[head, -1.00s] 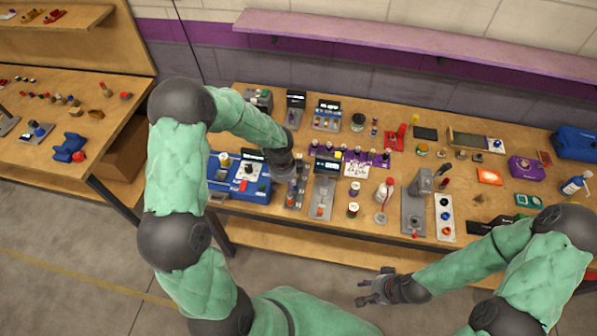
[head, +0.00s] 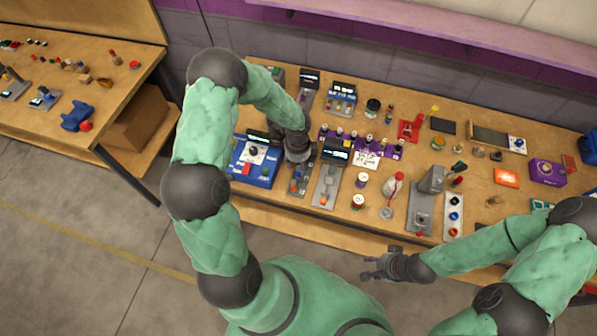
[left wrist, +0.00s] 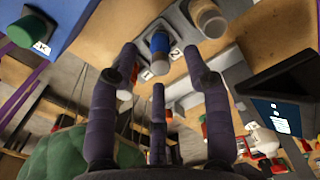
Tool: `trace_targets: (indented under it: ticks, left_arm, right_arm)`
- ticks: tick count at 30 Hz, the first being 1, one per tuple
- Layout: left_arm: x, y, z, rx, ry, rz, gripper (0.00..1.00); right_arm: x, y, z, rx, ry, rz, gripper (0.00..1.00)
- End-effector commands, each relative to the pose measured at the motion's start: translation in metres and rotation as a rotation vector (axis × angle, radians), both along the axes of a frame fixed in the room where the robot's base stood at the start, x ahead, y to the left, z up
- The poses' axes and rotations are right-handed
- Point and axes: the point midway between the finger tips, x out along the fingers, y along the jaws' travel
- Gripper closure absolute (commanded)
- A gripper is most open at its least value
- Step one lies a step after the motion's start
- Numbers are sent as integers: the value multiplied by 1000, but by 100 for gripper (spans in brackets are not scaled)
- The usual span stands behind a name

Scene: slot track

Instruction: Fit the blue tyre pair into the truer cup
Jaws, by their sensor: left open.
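My left gripper (head: 298,158) is over a narrow grey plate (head: 302,190) on the bench. In the left wrist view its fingers (left wrist: 162,85) are spread, with nothing held between them. Ahead of the fingertips a blue banded piece (left wrist: 160,42) sits in a grey holder between labels 1 and 2; I cannot tell whether it is the blue tyre pair. A separate blue ring (head: 454,216) lies on a white strip right of centre. My right gripper (head: 374,267) is empty, its fingers apart, in front of the bench. I cannot make out which fixture is the truer cup.
A blue box with a dial (head: 254,158) stands left of the plate, and another grey fixture (head: 327,187) stands close on the right. A grey upright stand (head: 428,195), bottles and a purple box (head: 546,172) are further right. The bench top is crowded.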

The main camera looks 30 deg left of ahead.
Motion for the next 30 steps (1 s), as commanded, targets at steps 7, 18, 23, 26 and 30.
trace_targets:
  ticks: [7, 18, 23, 26, 30]
  left_arm:
    - [-1, -3, -35, 0, 3, 0, 51]
    - [-1, -3, -41, -1, 1, 0, 59]
    - [-1, -3, -41, 0, 1, 0, 100]
    - [-1, -3, -41, -1, 1, -1, 100]
    - [-1, -3, -41, 0, 1, 0, 100]
  right_arm:
    - [0, 0, -4, 0, 0, 0, 60]
    - [0, 0, -5, 0, 0, 0, 60]
    - [0, 0, -5, 0, 0, 0, 60]
    - [0, 0, -5, 0, 0, 0, 60]
    - [0, 0, -5, 0, 0, 0, 60]
